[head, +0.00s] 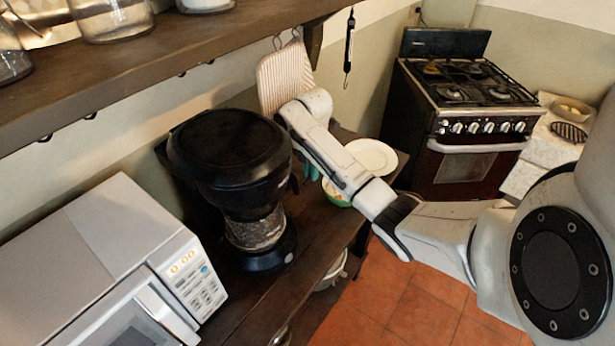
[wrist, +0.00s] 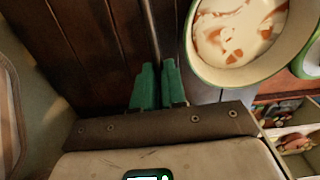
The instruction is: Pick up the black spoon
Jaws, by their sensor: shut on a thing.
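My gripper (wrist: 157,70) has green fingers closed together above the dark wooden surface in the wrist view. A thin dark grey strip, which looks like the handle of the black spoon (wrist: 151,28), runs from between the fingertips to the top edge. The spoon's bowl is not seen. In the head view my gripper (head: 313,172) shows only as a bit of green behind the arm, just right of the black coffee machine, and the spoon is hidden there.
A green bowl with creamy contents (wrist: 240,42) is close right of the fingers; a white plate (head: 372,157) lies beyond it. A coffee machine (head: 230,165) and microwave (head: 110,265) stand left. A shelf (head: 150,62) hangs above. A stove (head: 465,115) stands behind.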

